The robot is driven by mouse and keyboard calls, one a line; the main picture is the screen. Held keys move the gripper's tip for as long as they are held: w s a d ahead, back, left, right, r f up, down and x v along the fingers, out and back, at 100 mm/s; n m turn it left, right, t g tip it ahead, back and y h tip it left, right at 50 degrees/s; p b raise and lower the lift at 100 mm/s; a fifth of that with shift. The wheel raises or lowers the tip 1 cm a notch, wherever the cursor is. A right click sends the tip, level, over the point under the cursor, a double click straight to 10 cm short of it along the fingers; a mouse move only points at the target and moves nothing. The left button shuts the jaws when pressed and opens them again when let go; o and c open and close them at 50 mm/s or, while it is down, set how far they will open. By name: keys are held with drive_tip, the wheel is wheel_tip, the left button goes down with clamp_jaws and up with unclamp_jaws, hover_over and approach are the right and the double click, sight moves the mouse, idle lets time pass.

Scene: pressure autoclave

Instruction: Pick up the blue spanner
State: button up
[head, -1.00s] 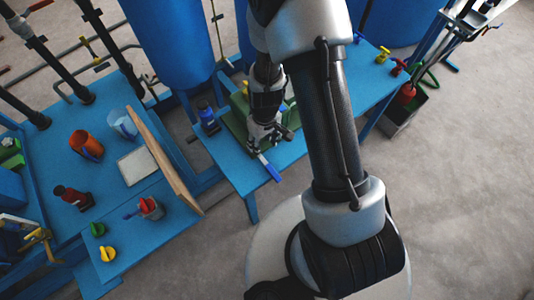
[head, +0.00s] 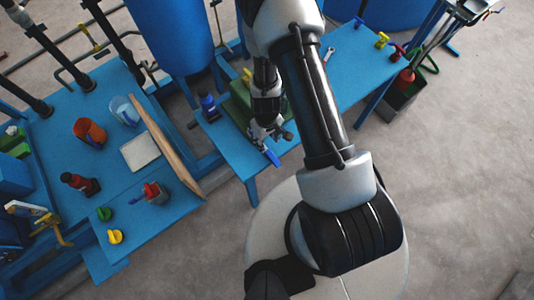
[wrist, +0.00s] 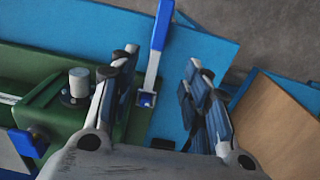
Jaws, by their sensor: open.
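The blue spanner shows in the wrist view as a blue handle (wrist: 162,24) on a silver shaft with a small blue square end. It lies by the green fixture (wrist: 60,110), at the front of the blue bench. In the head view its blue handle (head: 272,157) shows just beyond my gripper (head: 268,133), near the bench's front edge. In the wrist view my gripper (wrist: 160,65) is open and empty. The spanner's shaft lies between the two fingers in the picture; I cannot tell how far below them it is.
A smaller spanner (head: 328,53) lies farther back on the blue bench (head: 355,75). A wooden board (head: 165,145) stands upright on the left table (head: 60,140). Open floor lies right of the bench.

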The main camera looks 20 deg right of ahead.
drive_tip(key=b, duration=0.4)
hover_over(267, 150)
drive_tip(key=f, duration=0.5)
drive_tip(key=shift+s+a, duration=0.15)
drive_tip(key=shift+s, duration=0.15)
drive_tip(key=shift+w+f+b, duration=0.15)
drive_tip(key=shift+f+b, duration=0.5)
drive_tip(key=shift+f, duration=0.8)
drive_tip(key=shift+w+f+b, duration=0.15)
drive_tip(key=shift+f+b, duration=0.5)
drive_tip(key=shift+f, duration=0.75)
drive_tip(key=shift+r, duration=0.1)
drive_tip(key=shift+c, duration=0.2)
clamp_jaws()
